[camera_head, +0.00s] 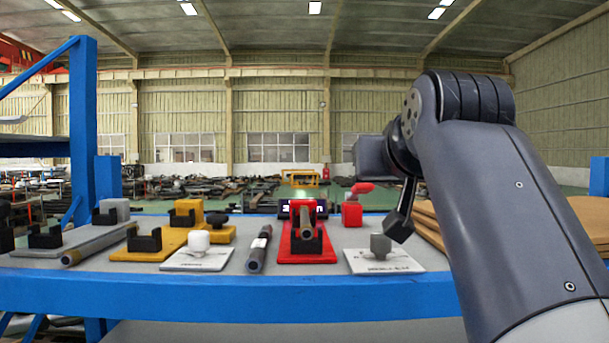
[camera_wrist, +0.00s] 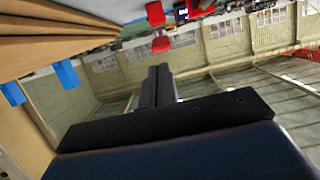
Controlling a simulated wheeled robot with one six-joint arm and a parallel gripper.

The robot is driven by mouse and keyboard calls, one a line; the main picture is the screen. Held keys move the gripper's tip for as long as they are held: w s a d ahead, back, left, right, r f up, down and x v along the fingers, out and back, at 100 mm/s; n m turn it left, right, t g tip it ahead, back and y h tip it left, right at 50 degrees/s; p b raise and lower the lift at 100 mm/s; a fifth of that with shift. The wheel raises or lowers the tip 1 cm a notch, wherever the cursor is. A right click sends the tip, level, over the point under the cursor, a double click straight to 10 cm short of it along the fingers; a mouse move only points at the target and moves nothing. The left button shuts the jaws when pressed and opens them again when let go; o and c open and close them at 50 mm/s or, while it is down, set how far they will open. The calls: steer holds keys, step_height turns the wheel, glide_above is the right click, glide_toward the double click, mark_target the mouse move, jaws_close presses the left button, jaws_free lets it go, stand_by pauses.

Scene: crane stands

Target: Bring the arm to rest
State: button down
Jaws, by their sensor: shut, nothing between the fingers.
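My arm rises at the right of the head view, and its dark wrist bends down over the right part of the table. My gripper (camera_head: 402,222) shows there as a dark narrow shape above the table, near a white plate with a grey knob. In the wrist view my gripper (camera_wrist: 157,75) shows its fingers together, with nothing between them. The wrist view is tilted and looks out past the table towards the hall wall.
The blue-edged table (camera_head: 230,297) carries a red stand (camera_head: 308,257) holding a tube, a loose dark tube (camera_head: 257,252), a white plate with a grey knob (camera_head: 381,246), and yellow and grey stands at left. Brown boards (camera_head: 428,222) lie at right, close to my arm.

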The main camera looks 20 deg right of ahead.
stand_by(0.5)
steer(key=w+d+r+p, duration=0.1)
steer(key=w+p, duration=0.1)
steer(key=w, duration=0.2)
steer(key=w+d+r+g+p, duration=0.1)
steer(key=w+r+p, duration=0.1)
steer(key=w+p, duration=0.1)
steer(key=w+d+r+g+p, duration=0.1)
steer(key=w+p, duration=0.2)
steer(key=w, duration=0.2)
steer(key=shift+w+d+r+y, duration=0.25)
steer(key=shift+d+r+y, duration=0.05)
steer(key=v, duration=0.6)
steer(key=shift+s, duration=0.25)
steer(key=shift+a, duration=0.1)
